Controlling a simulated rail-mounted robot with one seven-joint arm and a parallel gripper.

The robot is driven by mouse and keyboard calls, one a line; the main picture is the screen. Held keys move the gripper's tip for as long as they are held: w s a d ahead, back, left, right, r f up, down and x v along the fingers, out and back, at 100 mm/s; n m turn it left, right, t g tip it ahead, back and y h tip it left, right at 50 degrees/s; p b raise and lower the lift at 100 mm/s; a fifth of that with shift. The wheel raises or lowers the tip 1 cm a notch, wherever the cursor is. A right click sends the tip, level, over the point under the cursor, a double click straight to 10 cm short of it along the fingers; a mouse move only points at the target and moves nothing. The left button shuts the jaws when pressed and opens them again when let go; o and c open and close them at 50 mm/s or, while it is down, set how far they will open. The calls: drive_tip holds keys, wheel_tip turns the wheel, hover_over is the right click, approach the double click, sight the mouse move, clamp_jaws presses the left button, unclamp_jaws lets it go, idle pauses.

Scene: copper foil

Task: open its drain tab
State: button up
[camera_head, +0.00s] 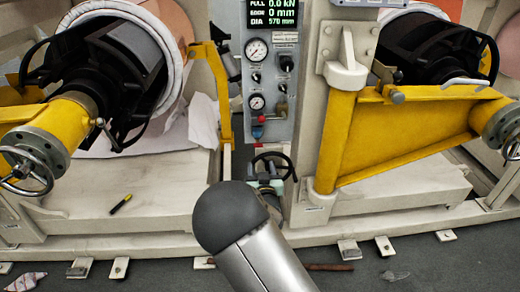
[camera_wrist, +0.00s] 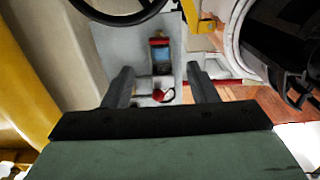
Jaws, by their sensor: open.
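The control panel (camera_head: 270,65) stands at the centre of the head view. Low on it is a small blue bowl (camera_head: 260,120) with a red tab (camera_head: 257,132) beneath it. The wrist view looks inverted; there the red tab (camera_wrist: 158,42) shows above the blue bowl (camera_wrist: 161,60). My gripper (camera_wrist: 158,72) is open and empty, its two dark fingers apart. The bowl and tab appear between the fingers and beyond them, with no contact visible. The tab is too small to tell its exact position.
A black handwheel (camera_head: 272,168) stands below the panel and shows at the top of the wrist view (camera_wrist: 118,8). A red handle (camera_wrist: 162,96) is on the panel. A yellow post (camera_head: 338,140) stands to the right, a yellow bracket (camera_head: 222,95) to the left.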

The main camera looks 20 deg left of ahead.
sight(258, 144)
drive_tip(key=x, duration=1)
drive_tip(key=shift+w+a, duration=0.1)
drive_tip(key=shift+w, duration=0.2)
drive_tip(key=shift+f, duration=0.1)
drive_tip(key=c, duration=1)
